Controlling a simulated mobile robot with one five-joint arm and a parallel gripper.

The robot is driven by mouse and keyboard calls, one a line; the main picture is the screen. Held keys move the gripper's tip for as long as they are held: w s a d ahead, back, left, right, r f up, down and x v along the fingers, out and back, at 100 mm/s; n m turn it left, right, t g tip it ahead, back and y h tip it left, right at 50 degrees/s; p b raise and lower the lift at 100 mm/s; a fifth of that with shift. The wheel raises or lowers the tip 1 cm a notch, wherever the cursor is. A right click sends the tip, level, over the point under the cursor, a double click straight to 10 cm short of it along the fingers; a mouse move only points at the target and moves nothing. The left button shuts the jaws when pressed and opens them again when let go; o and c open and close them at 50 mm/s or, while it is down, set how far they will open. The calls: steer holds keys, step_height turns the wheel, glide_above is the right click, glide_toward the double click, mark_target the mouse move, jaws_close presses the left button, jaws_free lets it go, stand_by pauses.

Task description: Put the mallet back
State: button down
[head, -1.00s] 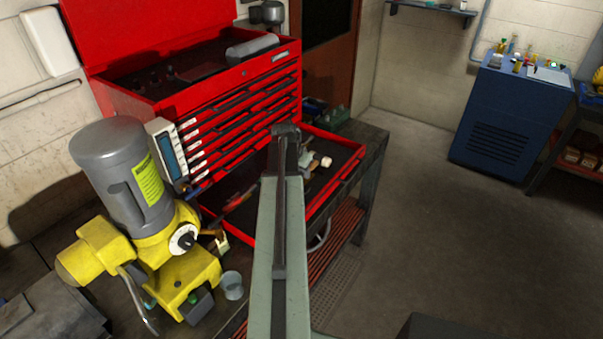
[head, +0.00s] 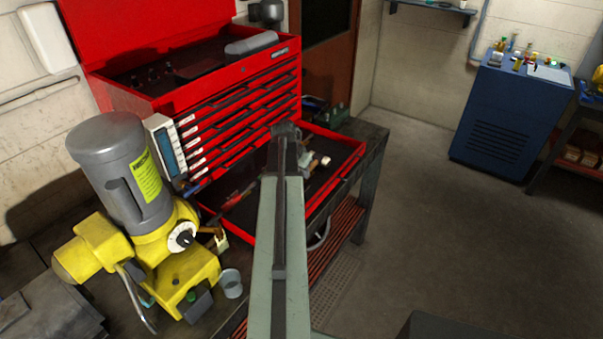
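An open red drawer (head: 346,176) with a dark lining sticks out from the red tool chest (head: 232,86). A pale, light-ended object (head: 325,161), perhaps part of the mallet, shows in the drawer just right of my arm. My arm reaches from the bottom middle up over the drawer. The end of my arm, with my gripper (head: 287,133), is above the drawer, beside this object. The fingers are hidden or too small to make out, so I cannot tell whether they touch or hold it. A reddish-handled tool (head: 236,197) lies in the drawer left of my arm.
A yellow machine with a grey motor (head: 118,165) stands on the bench at left, with a small grey cup (head: 231,283) beside it. A blue cabinet (head: 508,118) stands at the back right. The floor (head: 430,220) between is clear.

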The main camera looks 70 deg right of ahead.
steer(key=shift+f, duration=0.25)
steer(key=c, duration=1.1)
jaws_free()
steer(key=shift+c, duration=0.2)
steer(key=shift+r, duration=0.1)
steer(key=p+v, duration=0.7)
steer(key=v, duration=0.1)
